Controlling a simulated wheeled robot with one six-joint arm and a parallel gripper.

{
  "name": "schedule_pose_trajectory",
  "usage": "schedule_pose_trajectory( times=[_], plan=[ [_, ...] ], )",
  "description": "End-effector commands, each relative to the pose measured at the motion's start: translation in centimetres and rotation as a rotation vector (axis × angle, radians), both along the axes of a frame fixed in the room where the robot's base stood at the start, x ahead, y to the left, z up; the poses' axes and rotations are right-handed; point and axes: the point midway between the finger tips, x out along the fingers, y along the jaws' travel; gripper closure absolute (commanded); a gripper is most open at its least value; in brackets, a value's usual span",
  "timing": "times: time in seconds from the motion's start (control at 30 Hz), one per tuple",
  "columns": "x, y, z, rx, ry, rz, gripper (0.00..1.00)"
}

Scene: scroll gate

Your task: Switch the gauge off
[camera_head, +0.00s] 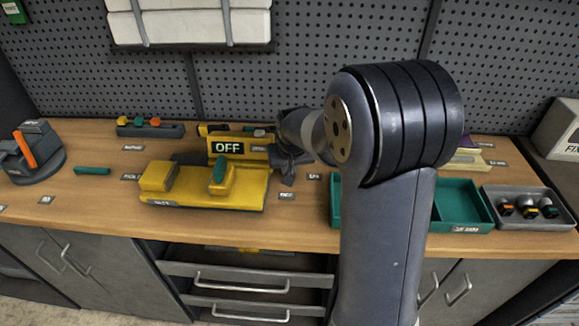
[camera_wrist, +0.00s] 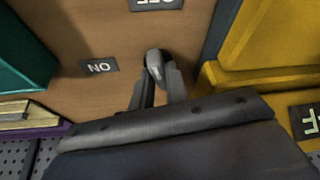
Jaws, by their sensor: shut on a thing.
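The yellow gauge (camera_head: 258,153) stands on the bench and its black sign (camera_head: 228,147) reads OFF. Part of that sign (camera_wrist: 308,121) shows at the right edge of the wrist view. My gripper (camera_head: 290,160) is low at the gauge's right side, partly hidden by my arm in the head view. In the wrist view my gripper (camera_wrist: 158,78) is shut on a small grey rounded lever (camera_wrist: 154,60). The lever's base is hidden. An ON label (camera_wrist: 99,66) lies to its left and an OFF label (camera_wrist: 156,4) beyond it, both upside down.
A yellow fixture (camera_head: 205,193) with a green handle (camera_head: 219,176) stands in front of the gauge. A teal tray (camera_head: 465,212) and a grey tray (camera_head: 541,219) with several knobs are at the right. A dark round stand (camera_head: 35,160) is far left.

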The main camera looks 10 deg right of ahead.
Motion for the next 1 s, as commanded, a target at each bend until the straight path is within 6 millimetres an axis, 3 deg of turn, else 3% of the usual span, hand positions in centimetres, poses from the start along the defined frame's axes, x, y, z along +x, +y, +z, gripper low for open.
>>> schedule_pose_trajectory(
  times=[0.3, 0.87, 0.9, 1.0],
  plan=[
    [0.03, 0.11, 0.03, 0.0, 0.0, -0.121, 1.0],
    [0.04, 0.1, 0.06, 0.002, 0.0, -0.148, 1.0],
    [0.04, 0.1, 0.06, 0.002, 0.0, -0.148, 0.82],
    [0.03, 0.09, 0.04, 0.002, 0.0, -0.148, 0.74]
  ],
)
